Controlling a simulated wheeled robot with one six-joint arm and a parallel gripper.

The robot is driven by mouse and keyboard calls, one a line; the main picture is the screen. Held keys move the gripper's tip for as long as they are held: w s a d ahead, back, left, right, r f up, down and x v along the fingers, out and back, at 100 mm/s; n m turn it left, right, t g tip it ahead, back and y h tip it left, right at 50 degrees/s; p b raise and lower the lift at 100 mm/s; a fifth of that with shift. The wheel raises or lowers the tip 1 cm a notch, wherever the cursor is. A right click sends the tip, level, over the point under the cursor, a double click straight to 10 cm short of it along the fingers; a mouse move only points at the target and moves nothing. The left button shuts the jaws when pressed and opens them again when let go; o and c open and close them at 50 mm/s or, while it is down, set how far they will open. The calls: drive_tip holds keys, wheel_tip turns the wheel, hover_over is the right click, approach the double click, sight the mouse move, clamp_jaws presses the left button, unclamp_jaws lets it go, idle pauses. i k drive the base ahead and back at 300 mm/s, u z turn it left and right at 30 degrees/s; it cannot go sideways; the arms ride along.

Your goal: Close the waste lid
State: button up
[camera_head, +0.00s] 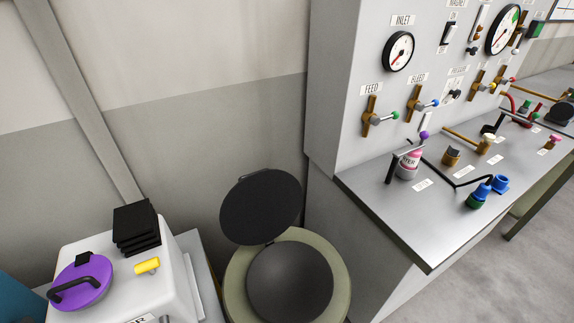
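The waste bin (340,283) is a round, pale olive container with a dark opening, standing at the bottom centre. Its black round lid (260,207) is up, tilted back at the rear left of the rim and joined there. The dark inside of the bin shows no clear contents. My gripper is not in view.
Right of the bin stands a grey panel (337,90) with gauges and valve handles, with a metal bench (400,222) holding small tools. To the left is a white box (180,277) with a purple round cover (88,284) and black stacked pieces (136,228). A wall stands behind.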

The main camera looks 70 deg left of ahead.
sight(264, 203)
drive_tip(key=i, duration=1.2)
drive_tip(key=u, duration=4.05)
drive_tip(key=i, duration=0.5)
drive_tip(key=z, duration=0.05)
